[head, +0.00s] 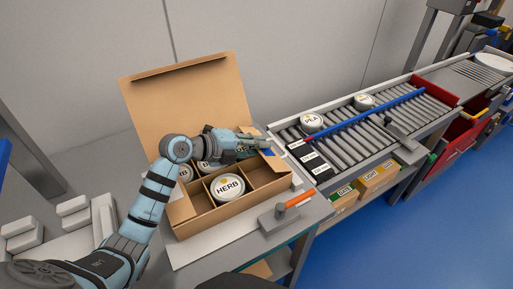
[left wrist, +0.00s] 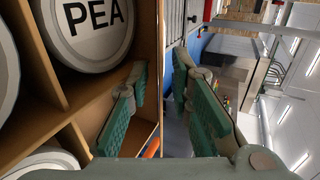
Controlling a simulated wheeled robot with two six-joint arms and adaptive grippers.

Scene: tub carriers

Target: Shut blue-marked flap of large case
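The large cardboard case (head: 205,225) stands open on the bench, with a tall back flap (head: 185,95) upright. White tubs sit in its compartments, one lettered HERB (head: 228,187). In the left wrist view a PEA tub (left wrist: 92,30) lies in a compartment beside the case wall (left wrist: 147,50). My left gripper (head: 258,144) is open at the case's far right side. In its wrist view the fingers (left wrist: 165,105) are apart, one over the case and one beyond its wall. A small bluish patch shows by the fingertips; I cannot tell whether it marks a flap. My right gripper is out of view.
An orange-handled tool (head: 295,200) rests at the case's front right. A roller conveyor (head: 360,130) with a blue bar (head: 365,120) and two tubs runs to the right. White blocks (head: 75,215) lie at the left. Small boxes (head: 375,180) sit under the conveyor.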

